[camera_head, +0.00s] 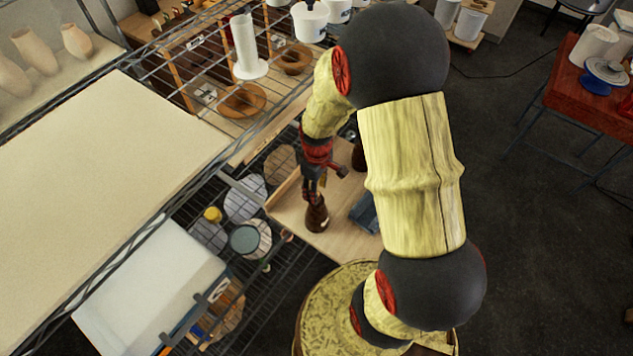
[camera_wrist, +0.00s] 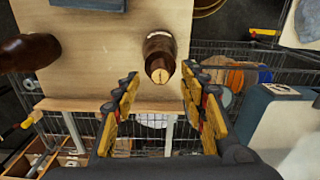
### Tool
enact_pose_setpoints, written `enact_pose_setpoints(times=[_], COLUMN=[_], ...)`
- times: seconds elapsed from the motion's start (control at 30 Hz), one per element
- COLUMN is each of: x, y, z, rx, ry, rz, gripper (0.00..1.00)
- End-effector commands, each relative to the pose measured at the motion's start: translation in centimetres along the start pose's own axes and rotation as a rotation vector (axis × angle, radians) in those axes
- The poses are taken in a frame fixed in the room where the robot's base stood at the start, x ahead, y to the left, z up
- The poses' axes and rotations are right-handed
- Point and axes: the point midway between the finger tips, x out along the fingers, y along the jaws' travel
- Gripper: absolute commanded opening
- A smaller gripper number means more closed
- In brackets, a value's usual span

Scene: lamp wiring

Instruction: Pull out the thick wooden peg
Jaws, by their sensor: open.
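A dark brown bottle-shaped holder (camera_wrist: 159,48) stands on a pale wooden board (camera_wrist: 120,80). A light wooden peg end (camera_wrist: 160,75) shows at its near end in the wrist view. My gripper (camera_wrist: 158,76) is open, with one finger on each side of the peg end and visible gaps between. In the head view my gripper (camera_head: 312,190) is just above the brown holder (camera_head: 317,217), and the peg is hidden or too small to tell. A second dark brown holder (camera_wrist: 28,52) stands to the left in the wrist view; its peg cannot be made out.
A blue-grey block (camera_head: 364,212) lies on the board, right of the holder. Wire racks with round discs (camera_head: 245,200) and a white box (camera_head: 150,285) are to the left. Shelving with a white roll (camera_head: 246,45) stands behind. Bare board surrounds the holder.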

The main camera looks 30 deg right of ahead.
Motion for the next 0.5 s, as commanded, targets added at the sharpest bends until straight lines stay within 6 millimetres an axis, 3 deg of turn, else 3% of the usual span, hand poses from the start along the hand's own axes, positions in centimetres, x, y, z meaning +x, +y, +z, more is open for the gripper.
enact_pose_setpoints(times=[0.2,0.5], x=[2.7,3.7], y=[-0.1,0.0], z=[0.0,0.0], rx=[0.001,0.001], ry=[-0.001,0.002], rz=[-0.001,0.001], gripper=[0.43,0.43])
